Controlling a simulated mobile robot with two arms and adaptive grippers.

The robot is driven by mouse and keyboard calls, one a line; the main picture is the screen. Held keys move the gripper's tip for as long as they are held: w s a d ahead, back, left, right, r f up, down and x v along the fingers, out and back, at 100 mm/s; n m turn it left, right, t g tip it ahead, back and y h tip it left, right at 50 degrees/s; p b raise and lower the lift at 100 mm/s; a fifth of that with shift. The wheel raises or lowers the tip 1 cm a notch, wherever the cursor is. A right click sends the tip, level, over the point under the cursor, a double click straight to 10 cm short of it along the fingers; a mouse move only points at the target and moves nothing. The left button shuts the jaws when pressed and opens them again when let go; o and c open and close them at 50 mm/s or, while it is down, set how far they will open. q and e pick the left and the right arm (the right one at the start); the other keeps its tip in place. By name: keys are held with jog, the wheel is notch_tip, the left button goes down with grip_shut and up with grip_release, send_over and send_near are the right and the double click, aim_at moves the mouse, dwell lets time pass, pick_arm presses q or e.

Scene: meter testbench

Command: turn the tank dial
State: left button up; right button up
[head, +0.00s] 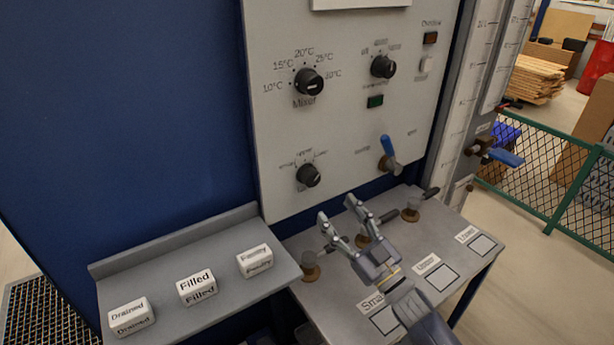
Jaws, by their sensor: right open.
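The grey panel (345,125) carries several black dials. The lower left dial (308,175) has small markings above it that are too blurred to read. The dial labelled Mixer (308,82) has temperature marks around it. A third dial (383,67) sits at the upper right, its label also blurred. I cannot tell from the lettering which one is the tank dial. My right gripper (337,208) is open and empty. It is in front of the panel's lower edge, below and right of the lower left dial, not touching it. My left gripper is not in view.
A blue-handled lever (389,152) stands out from the panel at lower right. Below is a bench (335,290) with several small valves. A shelf (225,295) at left holds blocks marked Drained (131,316), Filled (197,287) and one blurred (254,261).

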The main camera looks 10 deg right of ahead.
aim_at(315, 182)
jog(key=p+x, duration=0.1)
jog(key=x, duration=0.5)
jog(key=shift+r+p, duration=0.4)
jog(key=shift+p+x, duration=0.3)
jog(key=shift+x, duration=0.85)
jog(key=shift+w+a, duration=0.2)
jog(key=shift+w, duration=0.35)
jog(key=shift+c, duration=1.3)
jog(key=c, duration=0.8)
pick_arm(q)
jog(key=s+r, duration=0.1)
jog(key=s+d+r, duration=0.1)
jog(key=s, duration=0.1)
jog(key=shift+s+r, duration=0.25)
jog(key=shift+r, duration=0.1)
